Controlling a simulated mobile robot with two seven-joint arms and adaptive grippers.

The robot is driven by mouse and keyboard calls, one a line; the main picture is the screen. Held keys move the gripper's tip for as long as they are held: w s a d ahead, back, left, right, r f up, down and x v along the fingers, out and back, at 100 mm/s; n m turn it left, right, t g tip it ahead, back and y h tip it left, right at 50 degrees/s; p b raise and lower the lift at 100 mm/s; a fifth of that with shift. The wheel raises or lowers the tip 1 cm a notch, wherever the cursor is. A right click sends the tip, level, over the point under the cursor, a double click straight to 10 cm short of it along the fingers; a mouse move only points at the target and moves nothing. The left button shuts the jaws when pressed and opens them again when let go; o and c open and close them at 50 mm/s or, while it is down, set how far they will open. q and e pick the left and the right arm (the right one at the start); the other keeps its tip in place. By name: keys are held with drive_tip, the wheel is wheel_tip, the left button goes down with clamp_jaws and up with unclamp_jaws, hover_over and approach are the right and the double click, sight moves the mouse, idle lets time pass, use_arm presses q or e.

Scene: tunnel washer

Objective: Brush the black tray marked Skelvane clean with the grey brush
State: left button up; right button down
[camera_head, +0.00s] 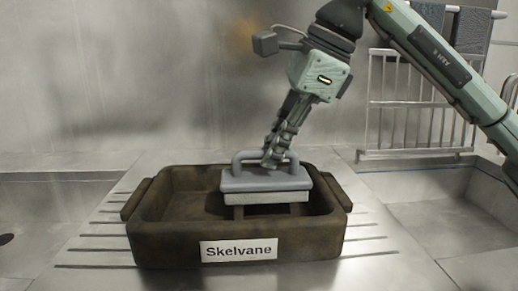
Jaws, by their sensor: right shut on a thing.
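The tray (160,240) marked Skelvane stands on the ribbed metal drainboard in the head view. It looks dark brown and dirty, with a white label (238,250) on its front and a handle at each side. The grey brush (265,183) has a loop handle and a pale bristle block underneath. It is over the middle of the tray's opening; I cannot tell whether the bristles touch the tray. My right gripper (275,160) points down and is shut on the brush handle. Part of the tray's inside is hidden behind the brush. My left gripper is not in view.
Metal basins lie at the left (50,215) and right (430,210) of the drainboard (375,245). A metal rack (418,115) stands at the back right, with grey cloths (471,30) above it. A metal wall closes the back. Bare drainboard shows on both sides of the tray.

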sight(245, 152)
drive_tip(key=shift+a+p, duration=0.3)
drive_tip(key=shift+a, duration=2.7)
drive_tip(key=shift+d+b, duration=0.45)
drive_tip(key=shift+d, duration=2.4)
drive_tip(key=shift+a+p, duration=0.35)
drive_tip(key=shift+a, duration=1.7)
drive_tip(key=shift+r, duration=0.15)
wheel_tip(245, 152, up, 10)
drive_tip(key=p, duration=0.7)
